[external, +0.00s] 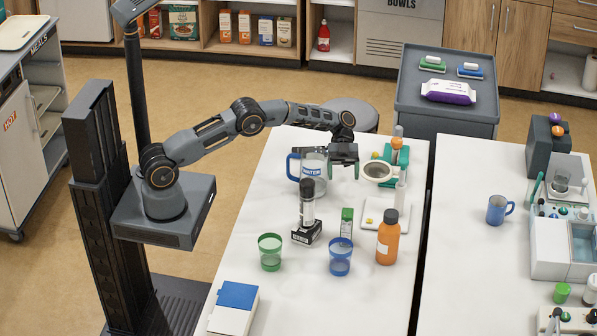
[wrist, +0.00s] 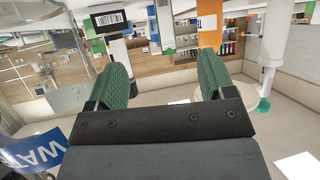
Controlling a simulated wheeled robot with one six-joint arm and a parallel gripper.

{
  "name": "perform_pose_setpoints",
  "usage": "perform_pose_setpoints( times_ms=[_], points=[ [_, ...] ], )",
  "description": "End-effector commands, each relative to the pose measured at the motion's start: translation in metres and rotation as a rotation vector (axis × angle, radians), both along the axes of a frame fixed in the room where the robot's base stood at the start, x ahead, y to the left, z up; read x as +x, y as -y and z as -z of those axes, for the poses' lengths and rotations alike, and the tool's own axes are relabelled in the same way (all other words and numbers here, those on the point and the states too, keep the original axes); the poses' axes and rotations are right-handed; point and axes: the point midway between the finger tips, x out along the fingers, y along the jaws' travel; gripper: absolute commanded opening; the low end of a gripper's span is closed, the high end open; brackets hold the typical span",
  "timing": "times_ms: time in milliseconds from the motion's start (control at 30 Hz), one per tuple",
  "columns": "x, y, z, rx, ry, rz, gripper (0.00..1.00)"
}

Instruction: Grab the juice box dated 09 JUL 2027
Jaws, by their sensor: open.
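A small green-and-white carton (external: 347,222) stands upright on the white table, between a dark bottle and an orange bottle. It is the likeliest juice box near me, but no date is readable on it. A green-and-white shape that seems to be the same carton (wrist: 166,28) shows beyond my fingers in the wrist view. My gripper (external: 345,168) is above the table behind the carton, apart from it. In the wrist view my gripper (wrist: 162,75) has its two green pads wide apart with nothing between them.
A water pitcher (external: 312,166) stands close beside my gripper. The dark bottle (external: 307,205), orange bottle (external: 388,238), green cup (external: 270,252) and blue cup (external: 340,255) surround the carton. Orange cartons (external: 244,27) stand on a far shelf. The table's front right is clear.

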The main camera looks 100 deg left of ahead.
Motion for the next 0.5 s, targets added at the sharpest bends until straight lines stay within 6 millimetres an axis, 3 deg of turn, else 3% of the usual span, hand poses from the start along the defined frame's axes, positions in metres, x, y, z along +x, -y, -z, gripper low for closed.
perform_pose_setpoints(
  times_ms=[200, 500],
  points=[
    [0.010, 0.052, 0.003, 0.001, 0.004, 0.003, 0.76],
    [0.023, 0.115, 0.005, 0.002, 0.006, 0.002, 0.76]
  ],
)
